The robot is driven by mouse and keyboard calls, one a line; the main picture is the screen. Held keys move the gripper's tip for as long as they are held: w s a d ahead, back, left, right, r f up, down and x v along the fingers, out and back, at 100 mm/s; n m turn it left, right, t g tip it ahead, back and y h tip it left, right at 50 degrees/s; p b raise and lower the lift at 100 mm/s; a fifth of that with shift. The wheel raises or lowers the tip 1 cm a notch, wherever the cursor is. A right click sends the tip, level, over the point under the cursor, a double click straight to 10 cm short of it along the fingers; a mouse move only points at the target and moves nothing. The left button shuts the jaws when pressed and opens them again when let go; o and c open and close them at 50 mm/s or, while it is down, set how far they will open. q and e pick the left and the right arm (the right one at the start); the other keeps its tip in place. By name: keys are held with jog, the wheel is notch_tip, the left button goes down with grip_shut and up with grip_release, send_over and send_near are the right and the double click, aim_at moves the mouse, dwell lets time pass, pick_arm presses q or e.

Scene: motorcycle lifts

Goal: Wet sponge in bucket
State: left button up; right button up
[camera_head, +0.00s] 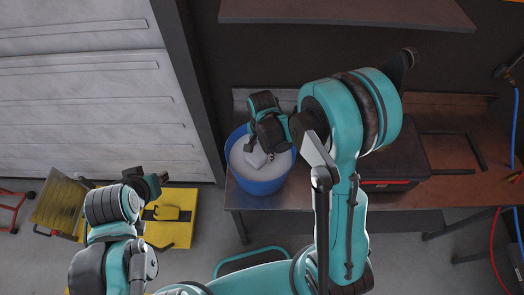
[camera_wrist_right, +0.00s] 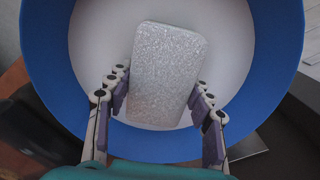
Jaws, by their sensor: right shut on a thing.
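A blue bucket (camera_head: 262,187) stands on the workbench, and its round rim and pale inside fill most of the right wrist view (camera_wrist_right: 55,65). I cannot tell whether the pale surface inside is water or the bottom. My right gripper (camera_head: 258,150) points down into the bucket's opening. It is shut on a light grey, speckled, rounded sponge (camera_wrist_right: 165,75), with fingers on both sides of it. The sponge's depth in the bucket is unclear. My left gripper (camera_head: 154,184) is at the left, away from the bucket, and its fingers are too small to read.
The wooden workbench (camera_head: 460,197) runs to the right, with a dark toolbox (camera_head: 395,165) beside my right arm. A shelf (camera_head: 345,12) hangs above. A yellow object (camera_head: 172,222) is on the floor below my left gripper. A dark post (camera_head: 192,85) stands left of the bench.

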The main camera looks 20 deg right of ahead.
dwell(0.4)
jog(key=shift+r+p, duration=0.65)
jog(key=shift+r, duration=0.2)
jog(key=shift+r+p, duration=1.7)
jog(key=shift+r, duration=0.95)
